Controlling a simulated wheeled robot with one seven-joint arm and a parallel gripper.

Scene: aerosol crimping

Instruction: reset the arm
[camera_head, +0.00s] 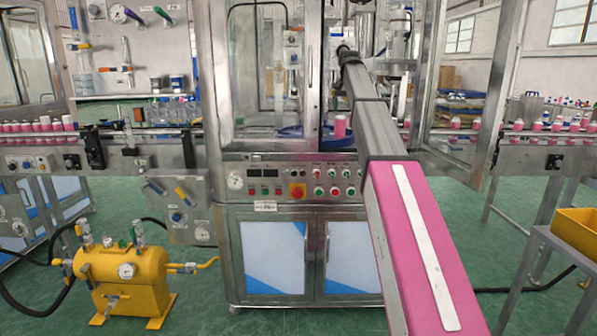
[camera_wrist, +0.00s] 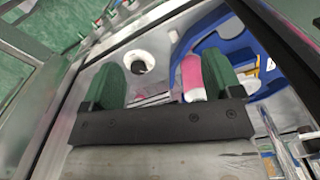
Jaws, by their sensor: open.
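My arm reaches from the lower right of the head view into the open front of the crimping machine (camera_head: 265,150). My gripper (camera_wrist: 160,75) shows in the wrist view with its two green fingers wide apart and nothing held between them. A pink can with a pale top (camera_wrist: 192,75) shows beside the inner side of the right finger; whether they touch I cannot tell. A pink can (camera_head: 340,127) also stands inside the machine in the head view, just left of my arm. In the head view my fingers are too small to make out.
The metal door frame (camera_head: 492,90) stands right of my arm, and a glass panel (camera_head: 262,70) stands left. A blue curved part (camera_wrist: 238,50) lies near the right finger. Conveyors with pink cans (camera_head: 40,126) run on both sides. A yellow tank (camera_head: 125,272) stands lower left.

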